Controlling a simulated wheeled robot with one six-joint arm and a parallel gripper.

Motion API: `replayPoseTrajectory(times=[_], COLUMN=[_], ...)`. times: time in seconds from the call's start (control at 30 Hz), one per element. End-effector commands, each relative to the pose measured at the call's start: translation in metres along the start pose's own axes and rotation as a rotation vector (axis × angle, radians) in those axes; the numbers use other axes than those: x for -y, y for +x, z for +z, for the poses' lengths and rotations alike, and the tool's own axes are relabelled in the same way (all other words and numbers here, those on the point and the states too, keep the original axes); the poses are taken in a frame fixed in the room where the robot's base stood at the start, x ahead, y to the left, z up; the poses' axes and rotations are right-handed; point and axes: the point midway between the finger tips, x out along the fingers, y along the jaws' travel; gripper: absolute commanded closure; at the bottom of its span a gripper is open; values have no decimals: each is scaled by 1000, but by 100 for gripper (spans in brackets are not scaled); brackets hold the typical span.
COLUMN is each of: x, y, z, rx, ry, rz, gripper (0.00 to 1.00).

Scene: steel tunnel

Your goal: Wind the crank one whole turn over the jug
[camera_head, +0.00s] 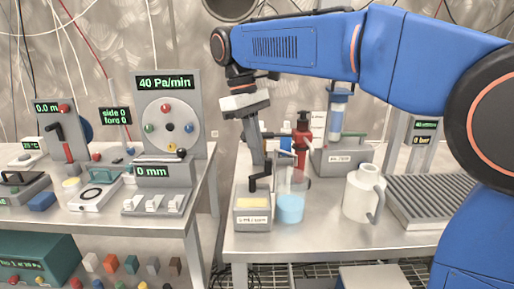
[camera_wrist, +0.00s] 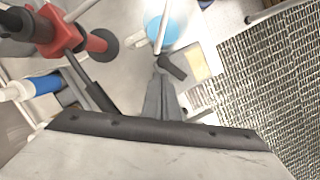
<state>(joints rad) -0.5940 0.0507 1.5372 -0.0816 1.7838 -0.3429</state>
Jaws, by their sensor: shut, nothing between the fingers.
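The crank (camera_head: 260,179) is a black, bent handle on a grey box (camera_head: 252,217) with a pale yellow panel. A clear jug (camera_head: 290,203) with blue liquid stands just right of the box. My gripper (camera_head: 258,162) points down, shut and empty, with its tips just above or beside the crank's upper end. In the wrist view, the shut fingertips (camera_wrist: 161,75) are close to the dark crank handle (camera_wrist: 172,66); I cannot tell whether they touch. The blue liquid (camera_wrist: 168,28) shows beyond it. The crank's far side is partly hidden.
A red and black item (camera_head: 302,135) stands behind the clear jug. A gap separates the left bench (camera_head: 195,165) with its instruments.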

Motion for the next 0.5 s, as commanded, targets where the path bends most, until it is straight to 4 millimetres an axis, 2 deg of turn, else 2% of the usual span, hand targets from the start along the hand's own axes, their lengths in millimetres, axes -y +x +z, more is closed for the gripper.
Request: replayPoseTrajectory(times=[0.37,0.5], x=[1,-1], y=[0,1], z=[1,7], rx=[0,0], ry=[-1,-1], rz=[0,0], gripper=[100,100])
